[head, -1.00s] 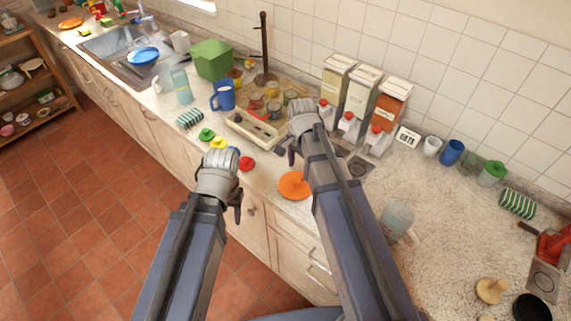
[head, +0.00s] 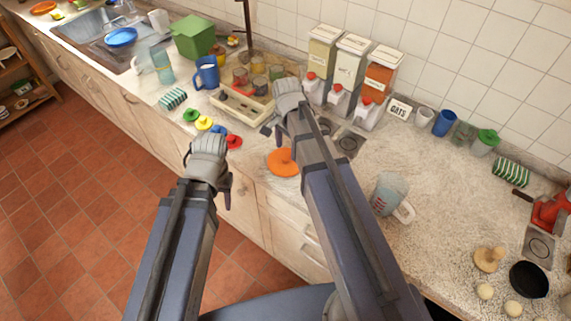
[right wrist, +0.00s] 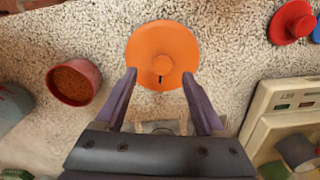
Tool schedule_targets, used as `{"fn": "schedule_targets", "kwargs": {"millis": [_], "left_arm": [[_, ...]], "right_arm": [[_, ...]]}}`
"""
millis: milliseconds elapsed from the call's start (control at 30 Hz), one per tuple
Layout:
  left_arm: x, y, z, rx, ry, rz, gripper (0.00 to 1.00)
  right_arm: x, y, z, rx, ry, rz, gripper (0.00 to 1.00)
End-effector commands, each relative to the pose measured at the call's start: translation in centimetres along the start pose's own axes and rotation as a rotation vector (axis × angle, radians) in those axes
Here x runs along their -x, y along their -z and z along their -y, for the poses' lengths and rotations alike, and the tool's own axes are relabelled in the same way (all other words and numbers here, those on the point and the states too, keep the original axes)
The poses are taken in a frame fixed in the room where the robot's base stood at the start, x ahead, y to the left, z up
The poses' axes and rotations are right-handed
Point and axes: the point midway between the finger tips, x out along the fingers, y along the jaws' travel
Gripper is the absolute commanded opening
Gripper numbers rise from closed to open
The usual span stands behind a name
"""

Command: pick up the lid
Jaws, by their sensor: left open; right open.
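An orange round lid (head: 282,162) with a knob lies on the speckled counter near its front edge. It also shows in the right wrist view (right wrist: 162,38), its slotted knob facing the camera. My right gripper (head: 275,130) is above the counter near this lid; in the right wrist view its open fingers point toward the lid's lower edge, with nothing held between them. My left gripper (head: 208,168) is open and empty near the counter's front edge. Smaller green (head: 191,115), yellow (head: 204,123), blue (head: 219,130) and red (head: 233,142) lids lie in a row to the left.
A cream tray (head: 228,108) with jars is behind the lids. Dispensers (head: 345,75) stand at the wall. A clear jug (head: 386,192) stands to the right. A reddish cup (right wrist: 75,82) is beside the orange lid in the right wrist view. Bare counter (head: 450,205) is further right.

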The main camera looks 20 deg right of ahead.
Motion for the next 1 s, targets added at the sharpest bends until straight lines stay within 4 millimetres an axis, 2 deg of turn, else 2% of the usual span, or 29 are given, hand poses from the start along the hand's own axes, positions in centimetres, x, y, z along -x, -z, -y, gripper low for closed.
{"fn": "schedule_targets", "kwargs": {"millis": [33,233,567,1000], "left_arm": [[-1.3,0.1,-0.1,0.0,0.0,0.0,0.46],[-3.6,0.2,-0.3,0.001,0.0,0.0,0.46],[-3.7,0.2,-0.4,0.001,0.0,0.0,0.46],[-3.7,0.2,-0.3,0.001,0.0,0.0,0.46]], "right_arm": [[-1.3,0.0,0.2,0.001,0.0,0.0,0.71],[-3.6,-0.1,0.4,0.0,0.0,0.0,0.71],[-3.7,-0.1,0.4,0.0,0.0,0.0,0.7],[-3.7,-0.1,0.4,0.0,0.0,0.0,0.21]]}}
